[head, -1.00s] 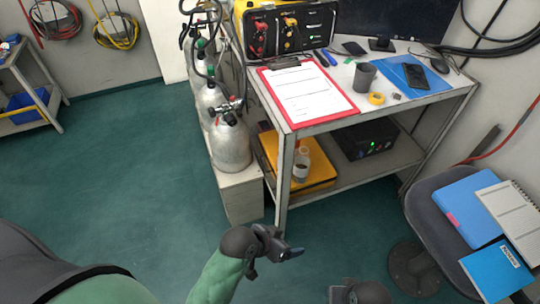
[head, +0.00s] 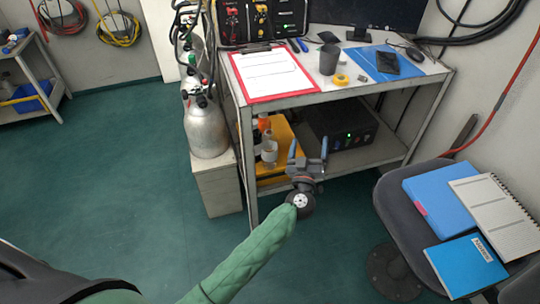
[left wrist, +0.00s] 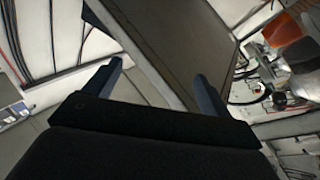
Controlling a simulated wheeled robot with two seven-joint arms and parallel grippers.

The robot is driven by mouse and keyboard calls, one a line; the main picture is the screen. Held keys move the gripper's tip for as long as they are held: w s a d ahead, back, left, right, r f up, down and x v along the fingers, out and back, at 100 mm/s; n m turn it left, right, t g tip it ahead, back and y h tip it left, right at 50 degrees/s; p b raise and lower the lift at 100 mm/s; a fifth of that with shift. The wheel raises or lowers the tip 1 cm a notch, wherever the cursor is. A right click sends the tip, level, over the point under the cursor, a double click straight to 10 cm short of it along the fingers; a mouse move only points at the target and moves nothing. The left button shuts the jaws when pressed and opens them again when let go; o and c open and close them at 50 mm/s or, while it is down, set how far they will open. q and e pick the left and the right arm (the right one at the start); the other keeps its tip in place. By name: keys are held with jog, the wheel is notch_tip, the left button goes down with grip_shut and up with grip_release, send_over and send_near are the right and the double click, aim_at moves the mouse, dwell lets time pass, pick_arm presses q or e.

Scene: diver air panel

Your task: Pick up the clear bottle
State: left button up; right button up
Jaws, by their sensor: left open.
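A small pale bottle (head: 269,151), which looks like the clear bottle, stands on the yellow case on the lower shelf of the cart. A small orange-topped container (head: 264,124) is just behind it. My left gripper (head: 308,152) is open and empty, with its fingers pointing up in the picture, to the right of the bottle and apart from it. In the left wrist view the open fingers (left wrist: 158,72) have nothing between them. An orange item (left wrist: 283,28) shows at the upper right there; I cannot tell which thing it is. My right gripper is out of view.
The cart's front leg (head: 249,165) stands left of the bottle, and the top shelf with a red clipboard (head: 268,75) is above it. A black box (head: 340,130) sits to the right on the lower shelf. A chair with folders (head: 455,205) is at the right.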

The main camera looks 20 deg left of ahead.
pick_arm(q)
jog(key=w+a+f+n+g+y+b, duration=0.2)
jog(key=w+a+f+n+g+y, duration=0.25)
jog(key=a+f+y, duration=0.2)
jog(key=g+y+b, duration=0.2)
jog(key=g, duration=0.6)
send_near(270, 156)
jog(key=shift+n, duration=0.35)
jog(key=w+f, duration=0.1)
jog(key=w+a+f, duration=0.1)
jog(key=w, duration=0.1)
jog(key=w+a+f, duration=0.1)
jog(key=w, duration=0.1)
jog(key=shift+a+f, duration=0.2)
jog(key=shift+a+f+g, duration=0.1)
jog(key=shift+f+g, duration=0.15)
jog(key=shift+w+a+f, duration=0.2)
jog(key=shift+a+f, duration=0.1)
jog(key=shift+a, duration=0.15)
jog(key=shift+b+x, duration=0.55)
jog(key=shift+x, duration=2.75)
jog(key=shift+s+f, duration=0.1)
jog(key=shift+f, duration=0.1)
jog(key=c, duration=1.2)
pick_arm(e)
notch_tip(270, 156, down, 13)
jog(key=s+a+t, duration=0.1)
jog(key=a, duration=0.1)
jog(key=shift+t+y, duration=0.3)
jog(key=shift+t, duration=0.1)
